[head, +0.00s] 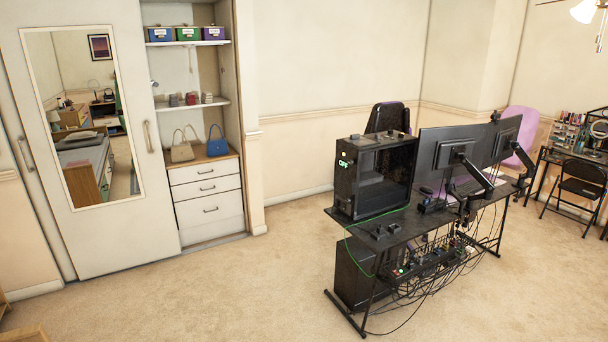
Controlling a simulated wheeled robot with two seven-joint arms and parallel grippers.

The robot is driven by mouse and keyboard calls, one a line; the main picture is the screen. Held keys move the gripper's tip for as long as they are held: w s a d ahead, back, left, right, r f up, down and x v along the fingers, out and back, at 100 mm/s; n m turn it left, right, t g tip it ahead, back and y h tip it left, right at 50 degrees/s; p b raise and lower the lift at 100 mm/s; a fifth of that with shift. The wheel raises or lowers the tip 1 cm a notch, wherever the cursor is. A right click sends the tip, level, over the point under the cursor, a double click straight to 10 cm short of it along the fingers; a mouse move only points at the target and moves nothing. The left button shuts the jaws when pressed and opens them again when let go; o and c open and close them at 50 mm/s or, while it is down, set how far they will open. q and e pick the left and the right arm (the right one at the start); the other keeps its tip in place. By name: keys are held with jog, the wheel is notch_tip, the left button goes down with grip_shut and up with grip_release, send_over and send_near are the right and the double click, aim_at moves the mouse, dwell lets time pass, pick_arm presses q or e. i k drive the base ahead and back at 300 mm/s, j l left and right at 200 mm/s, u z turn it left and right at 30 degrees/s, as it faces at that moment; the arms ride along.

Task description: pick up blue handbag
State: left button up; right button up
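The blue handbag (217,146) stands upright with its handle up on top of the white drawer unit (207,190) inside the open closet, at the left of the head view. A beige handbag (181,151) stands just to its left on the same wooden top. Neither of my grippers shows in the head view, and nothing is touching the blue handbag. The closet is some way off across the carpet.
A black desk (345,217) with a PC tower (374,176), monitors and hanging cables stands at centre right. A sliding mirror door (90,130) covers the closet's left side. Open carpet (240,285) lies before the closet. Shelves above hold coloured boxes (188,33).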

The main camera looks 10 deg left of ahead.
aim_at(219, 146)
jog(key=i+j, duration=0.45)
jog(key=i+j+u, duration=0.1)
jog(key=i+j, duration=0.35)
jog(key=i, duration=0.2)
jog(key=i+j+u, duration=0.1)
jog(key=i+j, duration=0.3)
jog(key=i, duration=0.2)
jog(key=i+j, duration=0.2)
jog(key=i, duration=0.4)
jog(key=i+j+u, duration=0.1)
jog(key=i, duration=0.55)
jog(key=i+j+u, duration=0.1)
jog(key=i+j, duration=0.15)
jog(key=i, duration=0.35)
jog(key=i+l, duration=0.2)
jog(key=i, duration=0.3)
jog(key=i+l+u, duration=0.1)
jog(key=i, duration=0.45)
jog(key=i+l, duration=0.3)
jog(key=i, duration=0.2)
jog(key=i+l+u, duration=0.1)
jog(key=i+l, duration=0.15)
jog(key=i, duration=0.3)
